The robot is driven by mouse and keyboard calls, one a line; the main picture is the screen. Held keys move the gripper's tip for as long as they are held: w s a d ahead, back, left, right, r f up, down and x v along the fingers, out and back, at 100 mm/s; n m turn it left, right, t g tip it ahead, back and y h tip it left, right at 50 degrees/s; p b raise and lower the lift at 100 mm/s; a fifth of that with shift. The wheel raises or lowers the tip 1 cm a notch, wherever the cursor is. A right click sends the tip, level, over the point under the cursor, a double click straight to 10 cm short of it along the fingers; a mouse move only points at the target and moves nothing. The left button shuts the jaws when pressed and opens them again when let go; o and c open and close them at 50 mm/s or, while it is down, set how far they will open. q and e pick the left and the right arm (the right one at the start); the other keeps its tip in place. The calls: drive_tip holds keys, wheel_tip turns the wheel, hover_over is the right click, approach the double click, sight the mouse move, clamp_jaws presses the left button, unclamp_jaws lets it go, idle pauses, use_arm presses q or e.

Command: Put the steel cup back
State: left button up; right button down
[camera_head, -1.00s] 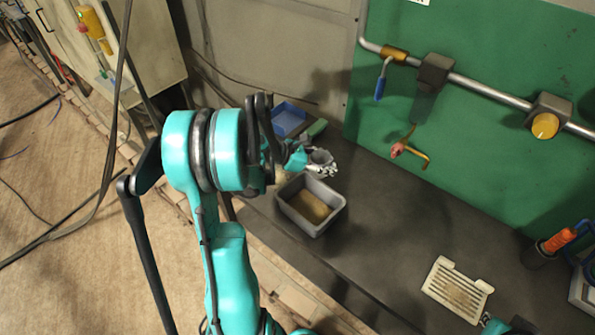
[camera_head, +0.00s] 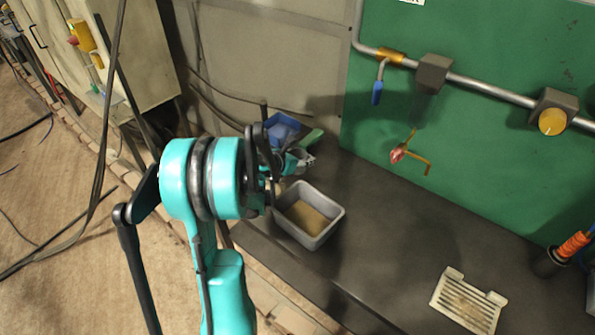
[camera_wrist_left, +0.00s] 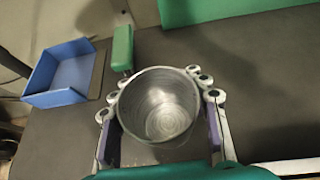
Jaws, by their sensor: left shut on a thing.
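The steel cup (camera_wrist_left: 160,105) is a shiny round metal cup, seen from above into its empty inside in the left wrist view. My left gripper (camera_wrist_left: 158,88) is shut on it, with a finger on each side of the cup. In the head view the left gripper (camera_head: 301,161) is small and partly hidden behind my own arm, at the far left end of the dark bench (camera_head: 385,215). I cannot tell whether the cup touches the bench. My right gripper is not in view.
A blue tray (camera_wrist_left: 68,72) is left of the cup, and a green-handled item (camera_wrist_left: 122,48) is close behind it. A grey bin (camera_head: 309,216) stands nearer the bench's front edge. A slotted plate (camera_head: 468,302) lies at right. Pipework (camera_head: 490,89) runs along the green panel.

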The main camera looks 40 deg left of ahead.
use_arm(q)
drive_tip(key=shift+s+a+f, duration=0.2)
drive_tip(key=shift+a+f, duration=0.65)
drive_tip(key=shift+a, duration=0.3)
wheel_tip(320, 180, down, 4)
drive_tip(key=shift+r+b, duration=0.1)
drive_tip(key=shift+b, duration=1.1)
drive_tip(key=shift+r, duration=0.1)
drive_tip(key=o, duration=0.9)
drive_tip(key=shift+f, duration=0.2)
drive_tip(key=shift+c, duration=0.2)
drive_tip(key=o, duration=0.6)
drive_tip(key=shift+r, duration=0.15)
